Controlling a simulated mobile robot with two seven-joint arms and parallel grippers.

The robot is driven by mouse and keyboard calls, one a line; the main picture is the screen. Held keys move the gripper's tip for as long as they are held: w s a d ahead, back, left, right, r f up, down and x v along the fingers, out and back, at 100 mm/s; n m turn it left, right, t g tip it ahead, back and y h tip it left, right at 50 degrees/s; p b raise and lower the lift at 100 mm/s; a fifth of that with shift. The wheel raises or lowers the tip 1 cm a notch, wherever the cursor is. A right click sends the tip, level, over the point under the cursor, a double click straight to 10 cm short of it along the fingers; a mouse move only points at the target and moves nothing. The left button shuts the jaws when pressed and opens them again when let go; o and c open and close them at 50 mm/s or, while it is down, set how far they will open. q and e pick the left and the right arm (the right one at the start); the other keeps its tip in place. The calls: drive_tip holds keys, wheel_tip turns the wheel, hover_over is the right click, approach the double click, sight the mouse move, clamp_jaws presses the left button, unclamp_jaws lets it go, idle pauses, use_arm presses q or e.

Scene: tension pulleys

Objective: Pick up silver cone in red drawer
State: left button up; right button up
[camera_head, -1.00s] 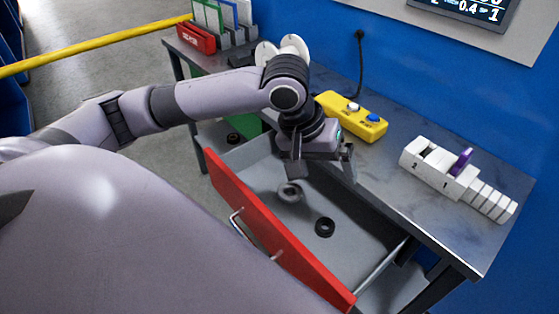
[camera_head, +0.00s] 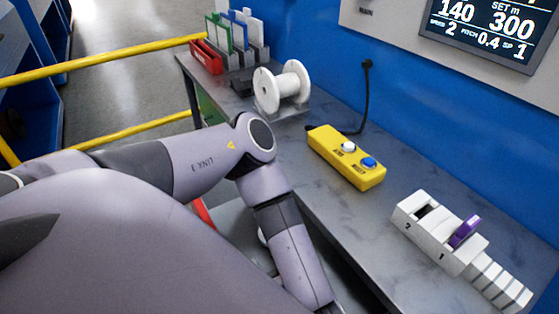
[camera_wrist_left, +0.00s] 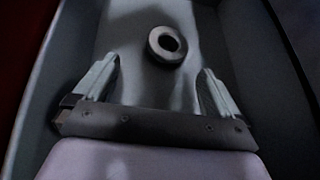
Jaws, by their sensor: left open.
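The red drawer's front (camera_head: 202,214) shows as a thin strip in the head view, mostly hidden by my left arm. The wrist view looks down into its grey interior (camera_wrist_left: 110,25). A round, ring-like piece with a central hole (camera_wrist_left: 167,45) lies on the drawer floor. It looks dark grey in the dim light, and I cannot tell whether it is the silver cone. My left gripper (camera_wrist_left: 159,68) is open and empty, its fingers pointing toward the piece, which appears beyond and between the tips. The right gripper is out of view.
The grey worktop (camera_head: 310,190) above the drawer holds a white spool (camera_head: 281,88), a yellow button box (camera_head: 346,157) and a white stepped block (camera_head: 430,230) with a purple disc. The drawer walls (camera_wrist_left: 262,80) stand close on both sides of the gripper.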

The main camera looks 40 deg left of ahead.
use_arm(q)
drive_tip(key=shift+w+a+r+m+t, duration=0.1)
drive_tip(key=shift+w+a+m+t, duration=0.35)
drive_tip(key=shift+m+t, duration=0.45)
drive_tip(key=shift+w+a, duration=0.15)
drive_tip(key=shift+a, duration=0.05)
drive_tip(key=shift+b+x, duration=0.5)
drive_tip(key=shift+x, duration=0.4)
drive_tip(key=b+x, duration=0.2)
drive_tip(key=x, duration=0.1)
drive_tip(key=shift+a+f, duration=0.15)
drive_tip(key=shift+f, duration=0.2)
drive_tip(key=shift+w+a+f+b, duration=0.25)
drive_tip(key=shift+a+b, duration=0.3)
drive_tip(key=shift+b, duration=0.1)
drive_tip(key=shift+w+a+r, duration=0.1)
drive_tip(key=shift+w+a, duration=0.05)
drive_tip(key=c, duration=1.2)
